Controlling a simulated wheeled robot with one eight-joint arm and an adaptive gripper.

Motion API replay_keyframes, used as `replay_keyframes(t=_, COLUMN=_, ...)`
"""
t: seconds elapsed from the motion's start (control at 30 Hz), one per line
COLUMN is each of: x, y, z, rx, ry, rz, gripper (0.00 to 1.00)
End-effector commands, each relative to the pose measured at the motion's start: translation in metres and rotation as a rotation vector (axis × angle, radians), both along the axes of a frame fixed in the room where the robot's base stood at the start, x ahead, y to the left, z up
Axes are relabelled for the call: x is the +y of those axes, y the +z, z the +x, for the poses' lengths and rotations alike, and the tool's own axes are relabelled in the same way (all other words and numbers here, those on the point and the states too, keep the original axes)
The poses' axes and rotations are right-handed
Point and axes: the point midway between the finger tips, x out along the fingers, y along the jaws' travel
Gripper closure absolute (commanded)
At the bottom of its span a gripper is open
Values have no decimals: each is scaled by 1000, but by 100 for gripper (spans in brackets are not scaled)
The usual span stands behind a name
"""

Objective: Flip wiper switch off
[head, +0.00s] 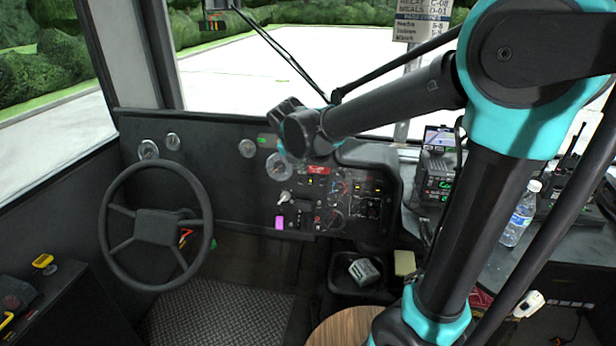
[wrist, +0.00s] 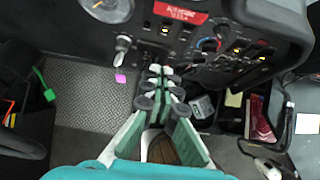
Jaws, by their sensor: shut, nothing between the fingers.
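The dashboard switch panel (head: 335,205) stands right of the steering wheel, with small switches, lit buttons and round knobs. The labels are too small to read, so I cannot tell which one is the wiper switch. In the wrist view, small dark switches (wrist: 165,30) sit below a red label (wrist: 183,14). My gripper (wrist: 160,72) is shut and empty, with its fingertips close to the lower edge of this panel. I cannot tell whether they touch it. In the head view, my arm's end covers part of the dashboard, and the fingers cannot be made out.
The steering wheel (head: 155,224) is to the left. A silver key-like knob (wrist: 123,43) and a pink tag (wrist: 120,78) are left of the fingers. A dark tray (head: 355,277) with small boxes lies below the panel. A water bottle (head: 520,214) stands at the right.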

Motion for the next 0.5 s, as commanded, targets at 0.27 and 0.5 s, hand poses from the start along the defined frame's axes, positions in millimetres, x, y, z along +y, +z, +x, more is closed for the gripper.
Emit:
replay_keyframes(t=0.27, x=-3, y=-24, z=15, rx=0, ry=-3, rz=1, gripper=100)
replay_keyframes(t=0.5, x=-7, y=-59, z=37, rx=1, ry=-3, rz=2, gripper=100)
